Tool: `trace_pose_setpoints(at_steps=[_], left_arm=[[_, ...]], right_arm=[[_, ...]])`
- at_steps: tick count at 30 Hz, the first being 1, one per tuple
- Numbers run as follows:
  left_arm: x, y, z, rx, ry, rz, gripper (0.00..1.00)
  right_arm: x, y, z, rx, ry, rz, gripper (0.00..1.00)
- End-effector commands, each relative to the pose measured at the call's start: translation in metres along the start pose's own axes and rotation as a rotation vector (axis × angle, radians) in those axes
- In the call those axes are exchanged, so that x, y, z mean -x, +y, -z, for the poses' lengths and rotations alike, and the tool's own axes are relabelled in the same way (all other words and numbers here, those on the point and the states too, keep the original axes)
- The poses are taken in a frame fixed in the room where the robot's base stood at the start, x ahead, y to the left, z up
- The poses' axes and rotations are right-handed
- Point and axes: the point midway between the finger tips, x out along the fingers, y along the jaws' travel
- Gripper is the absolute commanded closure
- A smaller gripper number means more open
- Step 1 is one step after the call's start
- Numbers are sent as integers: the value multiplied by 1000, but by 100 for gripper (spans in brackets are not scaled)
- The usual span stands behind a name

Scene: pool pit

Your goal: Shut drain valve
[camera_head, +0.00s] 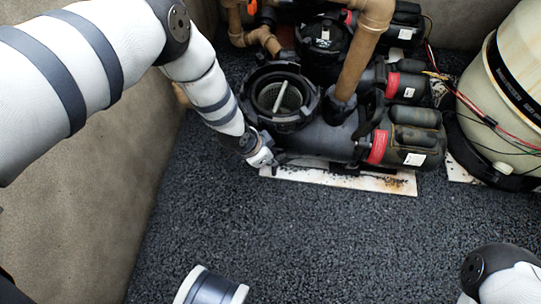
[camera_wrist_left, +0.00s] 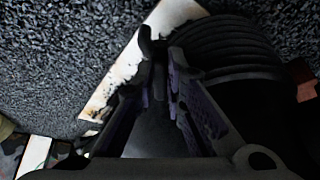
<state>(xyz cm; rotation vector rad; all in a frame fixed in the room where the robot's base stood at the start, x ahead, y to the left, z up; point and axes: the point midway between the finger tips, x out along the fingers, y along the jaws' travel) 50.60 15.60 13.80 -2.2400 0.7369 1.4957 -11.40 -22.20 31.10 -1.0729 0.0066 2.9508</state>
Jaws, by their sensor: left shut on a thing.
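The black pump (camera_head: 325,138) with its open strainer basket (camera_head: 280,98) stands on a pale, stained base plate. My left arm reaches down to the pump's lower left side. My left gripper (camera_head: 277,160) is low beside the strainer housing. In the left wrist view, my left gripper (camera_wrist_left: 160,72) has its fingers closed around a small dark part, taken as the drain valve (camera_wrist_left: 159,84). The dark fingers and shadow mostly hide this part, so its turn position cannot be told. My right gripper is not in view.
The stained base plate (camera_head: 345,178) lies under the pump. Brown pipes (camera_head: 366,45) rise above it, with more pumps behind. A beige tank (camera_head: 508,85) stands at the right, with loose wires. A stone wall (camera_head: 90,215) borders the left.

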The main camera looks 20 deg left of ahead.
Motion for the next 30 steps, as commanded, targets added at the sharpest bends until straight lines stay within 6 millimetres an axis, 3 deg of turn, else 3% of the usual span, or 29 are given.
trace_pose_setpoints(at_steps=[15,16,18,30], left_arm=[[0,0,-1,-18,-2,-8,100],[0,0,-1,-18,-2,-8,82],[0,0,-1,-17,-2,-8,68],[0,-1,0,-17,1,-6,68]], right_arm=[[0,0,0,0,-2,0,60],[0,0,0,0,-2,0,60],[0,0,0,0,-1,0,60],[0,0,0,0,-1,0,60]])
